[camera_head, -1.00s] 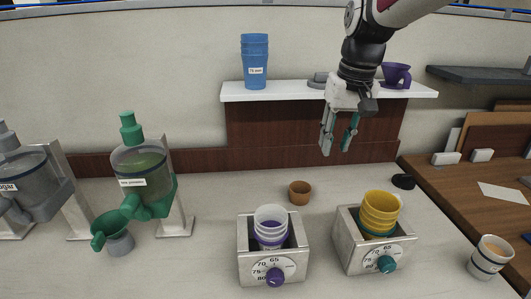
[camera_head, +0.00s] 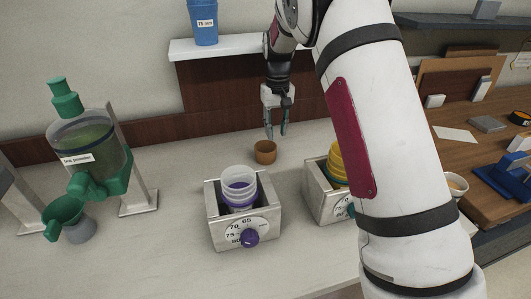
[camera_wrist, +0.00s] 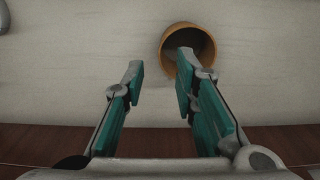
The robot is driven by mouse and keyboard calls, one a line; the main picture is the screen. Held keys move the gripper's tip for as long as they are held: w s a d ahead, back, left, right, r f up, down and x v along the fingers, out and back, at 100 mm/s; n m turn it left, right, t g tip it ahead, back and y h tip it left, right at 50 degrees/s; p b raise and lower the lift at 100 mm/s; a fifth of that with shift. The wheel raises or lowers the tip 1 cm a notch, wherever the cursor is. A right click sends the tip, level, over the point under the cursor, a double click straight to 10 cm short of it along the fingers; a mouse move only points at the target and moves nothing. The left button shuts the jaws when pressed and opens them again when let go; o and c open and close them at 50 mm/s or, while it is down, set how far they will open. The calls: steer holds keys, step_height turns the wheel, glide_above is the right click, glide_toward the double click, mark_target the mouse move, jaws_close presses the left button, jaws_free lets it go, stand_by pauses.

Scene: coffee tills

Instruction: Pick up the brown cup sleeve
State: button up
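The brown cup sleeve (camera_head: 265,152) stands upright on the pale counter, behind the metal box with the purple-and-clear cups. In the wrist view the sleeve (camera_wrist: 187,48) is a round brown ring seen from above, and its right-finger side is partly covered by my fingertip. My gripper (camera_head: 276,134) points down just above and slightly behind the sleeve, with its teal-padded fingers apart. The sleeve lies beyond the fingertips, off toward the right finger.
A metal box (camera_head: 243,217) with a purple dial holds purple-and-clear cups. A second box (camera_head: 318,200) with yellow cups is partly hidden by my arm. A green dispenser (camera_head: 90,160) stands at left. Counter left of the sleeve is clear.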

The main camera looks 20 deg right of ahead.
mark_target(276, 148)
steer(key=shift+f+p, duration=0.3)
steer(key=shift+f, duration=3.5)
jaws_close()
